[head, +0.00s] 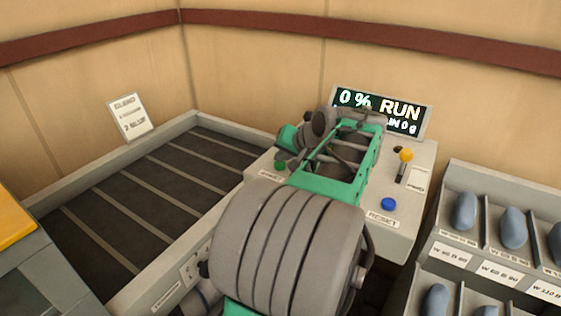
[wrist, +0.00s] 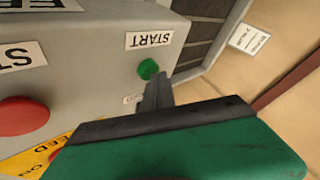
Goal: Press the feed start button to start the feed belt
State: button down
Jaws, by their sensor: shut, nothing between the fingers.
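In the wrist view, my gripper (wrist: 158,78) is shut and empty. Its narrow fingertips are right beside the round green button (wrist: 148,68), which sits by a START label (wrist: 149,39) on the grey console. I cannot tell whether the tips touch the button. In the head view, a green button (head: 280,166) shows at the console's left edge, and my arm hides the gripper itself. The feed belt (head: 130,200), dark with pale cross slats, lies left of the console. The display (head: 380,112) behind reads 0 % RUN.
The console also bears a blue RESET button (head: 388,204) and a yellow-knobbed lever (head: 405,156). A large red button (wrist: 22,116) is close by in the wrist view. Bins with blue-grey pieces (head: 512,228) stand at the right. A sign (head: 130,116) leans at the back wall.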

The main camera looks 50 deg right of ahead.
aim_at(282, 165)
jog(key=shift+r+p, duration=0.4)
jog(key=shift+r, duration=0.25)
notch_tip(282, 165, up, 5)
jog(key=p, duration=0.4)
jog(key=shift+r+p, duration=0.1)
jog(key=shift+p, duration=0.3)
